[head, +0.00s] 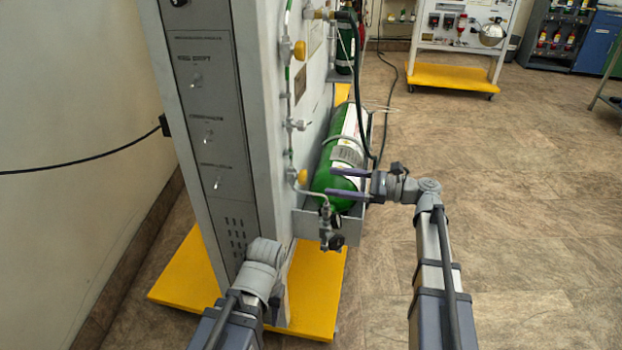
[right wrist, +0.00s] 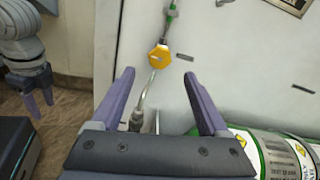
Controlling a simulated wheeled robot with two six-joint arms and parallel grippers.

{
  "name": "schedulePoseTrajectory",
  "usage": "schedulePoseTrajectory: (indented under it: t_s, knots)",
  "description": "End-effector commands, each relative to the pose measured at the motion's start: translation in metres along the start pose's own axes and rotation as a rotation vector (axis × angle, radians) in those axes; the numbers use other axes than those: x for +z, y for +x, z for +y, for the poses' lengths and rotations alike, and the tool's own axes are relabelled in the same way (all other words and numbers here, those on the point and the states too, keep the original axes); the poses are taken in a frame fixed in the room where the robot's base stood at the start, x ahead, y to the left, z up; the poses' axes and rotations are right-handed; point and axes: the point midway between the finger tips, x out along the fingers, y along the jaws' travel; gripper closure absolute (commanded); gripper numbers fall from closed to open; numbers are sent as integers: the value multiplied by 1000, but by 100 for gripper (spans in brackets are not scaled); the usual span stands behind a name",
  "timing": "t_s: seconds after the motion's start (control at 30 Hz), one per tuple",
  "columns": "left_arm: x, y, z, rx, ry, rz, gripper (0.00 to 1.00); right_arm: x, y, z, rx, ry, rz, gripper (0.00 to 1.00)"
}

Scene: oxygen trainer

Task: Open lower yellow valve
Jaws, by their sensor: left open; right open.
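The lower yellow valve (head: 302,177) is a small yellow knob on the white panel's pipe, low beside the green cylinder (head: 325,178). It also shows in the right wrist view (right wrist: 159,57), just beyond and between the fingertips. My right gripper (head: 329,181) is open and empty, pointing at the panel to the right of the valve in the head view; in the right wrist view its fingers (right wrist: 158,75) straddle the line to the knob without touching it. My left gripper shows in the right wrist view (right wrist: 39,108), fingers apart, pointing down; the head view mostly hides it.
An upper yellow valve (head: 299,50) and a small metal valve (head: 298,125) sit higher on the same pipe. The cylinder rests in a grey bracket, with a fitting (head: 328,230) below. The yellow base (head: 190,268) juts out. Floor to the right is clear.

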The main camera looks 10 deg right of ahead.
Motion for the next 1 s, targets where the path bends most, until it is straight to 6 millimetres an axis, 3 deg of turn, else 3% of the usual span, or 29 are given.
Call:
schedulePoseTrajectory:
  t_s: [0.3, 0.5, 0.87, 1.0]
  knots:
    - [0, 0, 0, 0, 0, 0, 50, 0, 48, 1, 4, -2, -1, 22]
    - [0, 0, 0, 0, 0, 0, 50, 0, 67, 0, 2, -3, 0, 22]
    - [0, 0, 0, 0, 0, 0, 50, 0, 72, 0, 0, -3, 0, 22]
    - [0, 0, 0, 0, 0, 0, 50, 0, 72, 0, 0, -3, 0, 35]
